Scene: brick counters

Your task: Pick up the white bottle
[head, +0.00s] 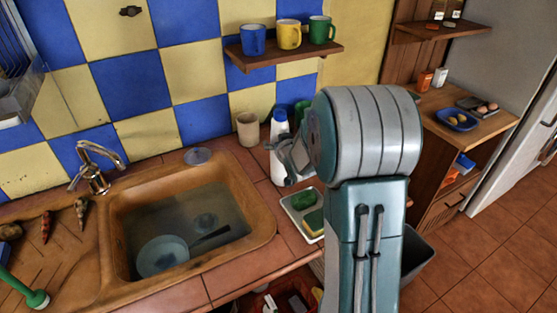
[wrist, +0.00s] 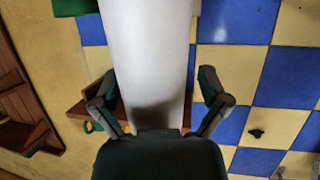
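The white bottle (head: 278,165) stands upright on the tiled counter, right of the sink and near the wall. My gripper (head: 289,154) is right beside it, partly hidden behind my arm. In the wrist view the white bottle (wrist: 150,60) fills the middle, between the two fingers of my gripper (wrist: 158,82). The fingers are spread, one on each side of the bottle. A gap shows at the right finger; the left finger looks very close to the bottle, and I cannot tell if it touches.
A beige cup (head: 248,129) stands left of the bottle, and green objects (head: 301,112) behind it. A tray with sponges (head: 304,213) lies in front. The sink (head: 262,222) is to the left. A shelf (head: 290,57) with mugs hangs above.

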